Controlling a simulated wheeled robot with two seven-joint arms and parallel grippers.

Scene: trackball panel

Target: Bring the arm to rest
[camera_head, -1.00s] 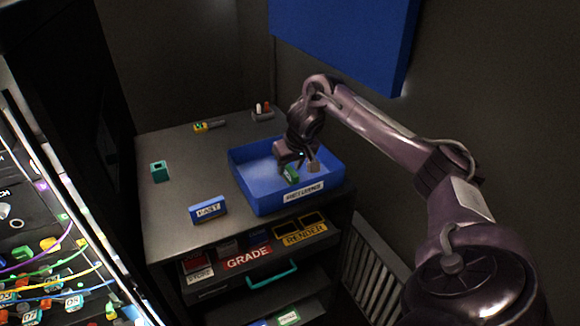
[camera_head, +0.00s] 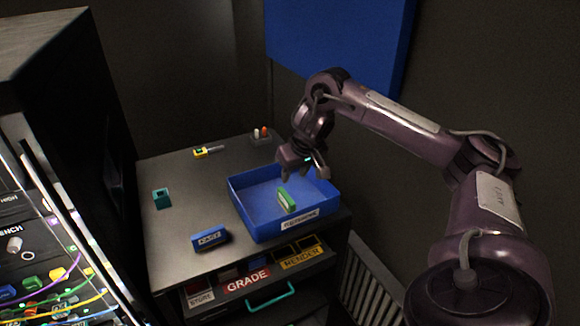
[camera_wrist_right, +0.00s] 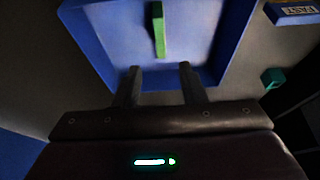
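My right gripper (camera_head: 303,176) is above the back right part of the blue tray (camera_head: 262,232) on the cabinet top. In the right wrist view its two fingers (camera_wrist_right: 160,72) are apart with nothing between them. A green block (camera_head: 286,199) lies inside the tray, clear of the fingers; it also shows in the right wrist view (camera_wrist_right: 159,30). The tray has a white label on its front wall, too blurred to read. My left gripper is not in view.
A blue labelled block (camera_head: 209,238) and a teal block (camera_head: 161,198) sit on the cabinet top (camera_head: 185,180). A yellow-ended tool (camera_head: 201,152) and a small holder (camera_head: 262,140) are at the back. A blue wall panel (camera_head: 340,40) hangs behind my arm. A lit panel (camera_head: 45,260) stands left.

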